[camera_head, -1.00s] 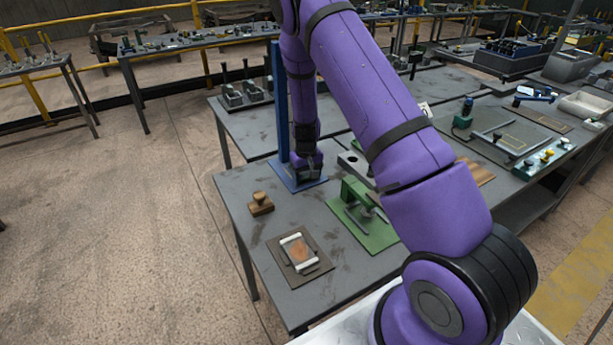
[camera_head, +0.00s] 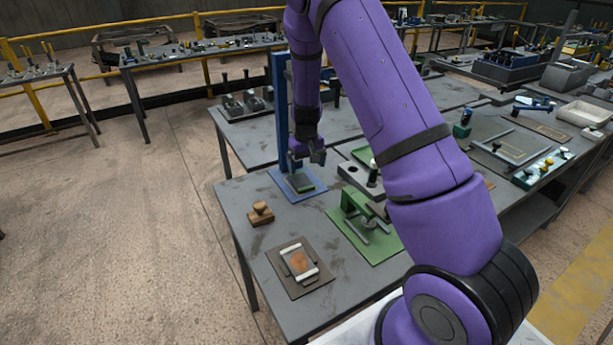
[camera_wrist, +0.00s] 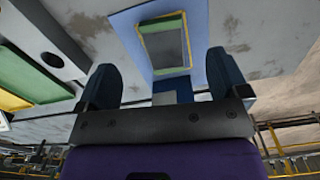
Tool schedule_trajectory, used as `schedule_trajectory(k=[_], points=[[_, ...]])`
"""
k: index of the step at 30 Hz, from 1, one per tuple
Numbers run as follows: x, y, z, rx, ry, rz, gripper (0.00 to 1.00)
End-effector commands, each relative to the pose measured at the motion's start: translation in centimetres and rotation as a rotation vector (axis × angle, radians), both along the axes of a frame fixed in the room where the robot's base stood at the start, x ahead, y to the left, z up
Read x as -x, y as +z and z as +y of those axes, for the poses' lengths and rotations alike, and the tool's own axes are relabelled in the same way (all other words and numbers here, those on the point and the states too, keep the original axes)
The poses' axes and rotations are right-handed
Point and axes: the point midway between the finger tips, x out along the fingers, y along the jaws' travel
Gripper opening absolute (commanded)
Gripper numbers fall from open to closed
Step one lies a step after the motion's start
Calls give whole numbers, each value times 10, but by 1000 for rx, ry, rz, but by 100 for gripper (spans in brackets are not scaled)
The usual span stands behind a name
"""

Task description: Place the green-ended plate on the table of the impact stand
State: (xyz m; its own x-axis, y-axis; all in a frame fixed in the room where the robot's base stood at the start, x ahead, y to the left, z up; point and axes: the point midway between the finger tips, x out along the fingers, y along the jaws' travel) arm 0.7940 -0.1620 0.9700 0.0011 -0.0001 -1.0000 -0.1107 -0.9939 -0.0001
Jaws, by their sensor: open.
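The impact stand has a flat blue base (camera_head: 281,184) and an upright blue column (camera_head: 281,110), on the near grey table. A small dark plate (camera_head: 303,185) with green along its edge lies over the blue base, in front of the column. In the wrist view the plate (camera_wrist: 166,47) shows a grey face with green and yellowish edges, above the blue base (camera_wrist: 202,40). I cannot tell which layer directly bears it. My gripper (camera_head: 318,157) hangs above the plate, apart from it. In the wrist view its fingers (camera_wrist: 165,80) are spread, with nothing between them.
A wooden knobbed block (camera_head: 261,213) and a brown mat (camera_head: 297,287) with a white-ended frame lie in front. A green fixture (camera_head: 379,245) stands to the right, with a grey block (camera_head: 352,175) behind it. My upper arm hides part of the table.

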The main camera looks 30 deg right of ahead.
Motion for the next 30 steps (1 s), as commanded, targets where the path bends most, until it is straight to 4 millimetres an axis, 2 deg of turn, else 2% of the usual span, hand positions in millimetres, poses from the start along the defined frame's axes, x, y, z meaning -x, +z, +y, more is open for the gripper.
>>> schedule_trajectory(k=[1, 6, 25, 30], points=[[0, 7, 0, -1, 1, -2, 93], [0, 18, 0, 0, 1, 0, 93], [0, 22, 0, -1, 0, -1, 93], [5, 43, 6, -15, -1, -19, 93]])
